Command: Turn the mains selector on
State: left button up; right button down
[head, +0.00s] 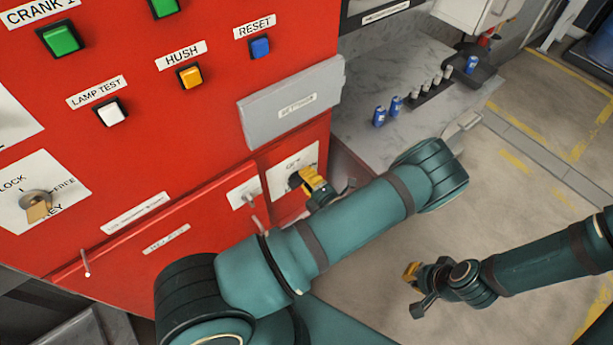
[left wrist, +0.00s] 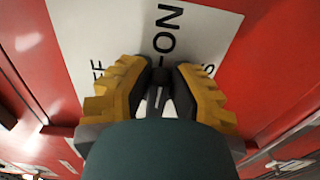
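The mains selector (head: 294,180) is a dark knob on a white label plate (head: 308,160), low on the red panel's right side. My left gripper (head: 314,188) is at the selector, its yellow fingers against or just in front of it. In the left wrist view the two fingers (left wrist: 160,85) stand on either side of a narrow dark handle (left wrist: 157,98). Whether they press on it cannot be told. The word ON is above the handle; OFF at left is partly hidden. My right gripper (head: 413,288) is empty, its fingers apart, over the floor.
The red panel (head: 210,125) carries several push buttons and a key switch (head: 38,205) at left. A grey flap (head: 292,102) juts out just above the selector. A marble-topped bench (head: 400,135) with small blue and grey parts stands at right.

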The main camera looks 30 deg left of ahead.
pick_arm(q)
jog(key=o, duration=0.3)
jog(key=shift+s+a, duration=0.1)
jog(key=shift+a, duration=0.1)
jog(key=shift+o, duration=0.2)
jog(key=shift+d, duration=0.25)
jog(key=shift+s+d, duration=0.1)
jog(key=shift+d, duration=0.2)
jog(key=v, duration=1.1)
jog(key=shift+s+f, duration=0.1)
